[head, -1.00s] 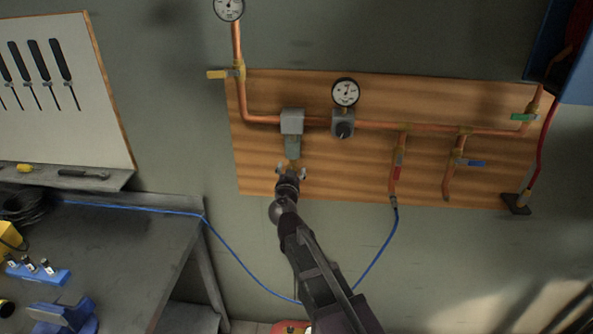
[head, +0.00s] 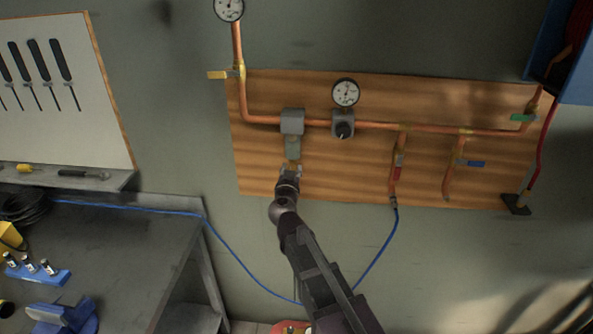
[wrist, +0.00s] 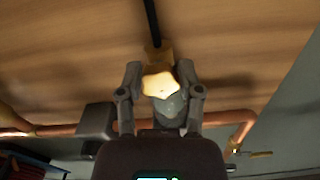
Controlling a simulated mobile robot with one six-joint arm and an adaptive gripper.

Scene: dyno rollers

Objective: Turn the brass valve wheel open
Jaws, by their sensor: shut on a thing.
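The brass valve wheel (wrist: 160,86) is small and star-shaped and sits between the two fingers of my gripper (wrist: 161,74) in the wrist view. The fingers flank it left and right, and my gripper is shut on it. In the head view the brass wheel (head: 293,164) shows just above my gripper (head: 289,172), below the grey filter bowl (head: 292,147) on the wooden board. My gripper hides part of the wheel in the head view.
The wooden board (head: 262,178) carries copper pipe (head: 380,125), a regulator with a gauge (head: 345,92), and red (head: 397,172) and blue (head: 473,163) handled valves to the right. A blue hose (head: 380,250) hangs below. A dark workbench (head: 120,240) stands at left.

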